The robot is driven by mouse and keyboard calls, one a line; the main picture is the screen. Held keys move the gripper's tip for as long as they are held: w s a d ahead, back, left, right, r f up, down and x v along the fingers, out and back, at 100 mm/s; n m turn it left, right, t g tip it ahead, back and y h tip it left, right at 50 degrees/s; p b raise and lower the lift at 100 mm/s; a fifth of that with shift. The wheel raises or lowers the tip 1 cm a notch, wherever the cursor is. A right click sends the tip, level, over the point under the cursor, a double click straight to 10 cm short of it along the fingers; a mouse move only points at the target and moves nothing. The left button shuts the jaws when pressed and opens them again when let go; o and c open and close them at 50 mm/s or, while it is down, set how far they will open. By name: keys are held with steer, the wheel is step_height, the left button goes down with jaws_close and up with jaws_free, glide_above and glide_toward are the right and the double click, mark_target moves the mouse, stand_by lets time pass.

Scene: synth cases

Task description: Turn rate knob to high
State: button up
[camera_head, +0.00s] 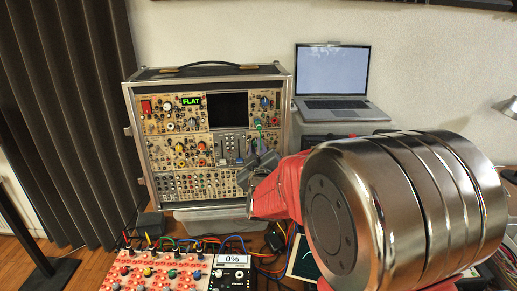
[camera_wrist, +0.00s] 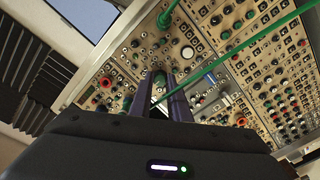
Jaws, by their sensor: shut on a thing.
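A beige modular synth panel (camera_head: 207,148) full of knobs and sockets stands upright in a case, left of centre in the head view. My gripper (camera_head: 256,157) reaches to the right part of the panel from the right. In the wrist view my gripper (camera_wrist: 163,84) has its two dark fingers close together at the panel, shut on a small green knob (camera_wrist: 159,78). The fingers hide most of this knob. Its label and pointer cannot be read, so I cannot tell its setting or whether it is the rate knob.
A green cable (camera_wrist: 240,48) crosses the wrist view close to the fingers. Neighbouring knobs and sockets crowd the panel. A laptop (camera_head: 334,82) stands behind at right. A red-lit controller (camera_head: 160,275) and a small box reading 0% (camera_head: 231,271) lie in front with loose cables.

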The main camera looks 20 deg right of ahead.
jaws_close()
